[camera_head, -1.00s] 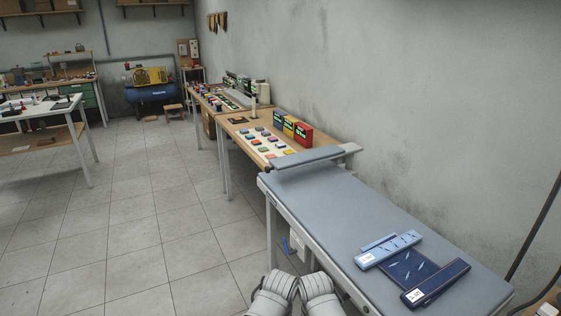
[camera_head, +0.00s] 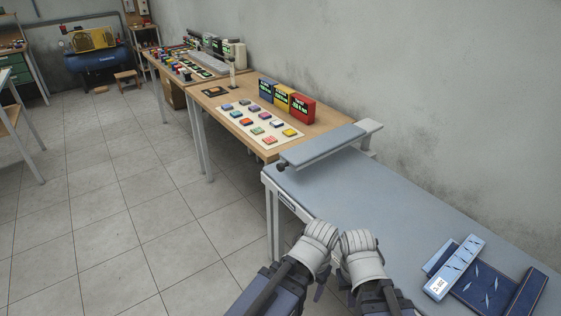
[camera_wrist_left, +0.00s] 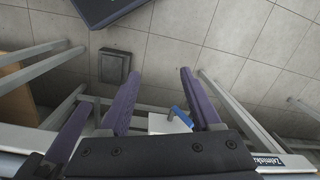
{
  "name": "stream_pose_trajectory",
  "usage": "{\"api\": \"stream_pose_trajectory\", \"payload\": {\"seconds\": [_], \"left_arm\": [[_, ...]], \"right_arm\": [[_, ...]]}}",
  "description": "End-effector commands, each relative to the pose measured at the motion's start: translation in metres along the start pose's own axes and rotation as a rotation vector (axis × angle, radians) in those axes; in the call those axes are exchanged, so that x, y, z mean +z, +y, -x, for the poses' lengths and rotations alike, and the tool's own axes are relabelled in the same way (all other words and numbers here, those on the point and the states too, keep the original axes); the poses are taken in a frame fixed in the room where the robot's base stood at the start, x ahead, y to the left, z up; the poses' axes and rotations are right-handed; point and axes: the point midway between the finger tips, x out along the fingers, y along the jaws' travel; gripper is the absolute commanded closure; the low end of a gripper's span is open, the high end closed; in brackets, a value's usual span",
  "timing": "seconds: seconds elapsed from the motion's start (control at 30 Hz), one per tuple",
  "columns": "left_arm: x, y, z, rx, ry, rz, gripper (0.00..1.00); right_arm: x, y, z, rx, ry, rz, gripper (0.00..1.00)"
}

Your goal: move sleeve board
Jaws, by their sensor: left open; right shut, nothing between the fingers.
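The sleeve board (camera_head: 322,146), a narrow grey padded board with a pale support, lies across the far end of the grey-blue pressing table (camera_head: 375,195) in the head view. My two arms reach up from the bottom centre at the table's near left edge, apart from the board. My right gripper (camera_head: 342,279) shows as a small dark shape below the pale wrist parts. It is shut and empty. My left gripper (camera_wrist_left: 160,74) shows in the left wrist view with its purple fingers spread, nothing between them, facing down to the floor.
Beyond the board stands a wooden table (camera_head: 235,118) with coloured blocks and red, yellow and blue boxes. A wall runs along the right. The wrist view shows a dark floor pedal (camera_wrist_left: 114,65).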

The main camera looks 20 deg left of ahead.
Motion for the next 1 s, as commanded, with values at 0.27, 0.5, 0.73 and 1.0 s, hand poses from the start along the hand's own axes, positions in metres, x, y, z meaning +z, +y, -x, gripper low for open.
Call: {"api": "stream_pose_trajectory", "payload": {"seconds": [0.27, 0.5, 0.73, 1.0], "left_arm": [[-0.093, -0.023, -0.02, 0.423, 0.331, -0.185, 0.3], [-0.174, -0.131, 0.027, 0.556, 0.97, -0.271, 0.3], [-0.188, -0.257, 0.074, 0.397, 1.43, -0.227, 0.3], [-0.177, -0.319, 0.098, 0.266, 1.613, -0.184, 0.3]], "right_arm": [[-0.003, -0.004, -0.045, 0.0, 0.0, 0.0, 1.0], [-0.005, -0.008, -0.082, 0.0, 0.0, 0.001, 1.0], [-0.006, -0.01, -0.104, 0.0, 0.0, 0.001, 1.0], [-0.006, -0.011, -0.111, 0.0, 0.0, 0.001, 1.0]]}}
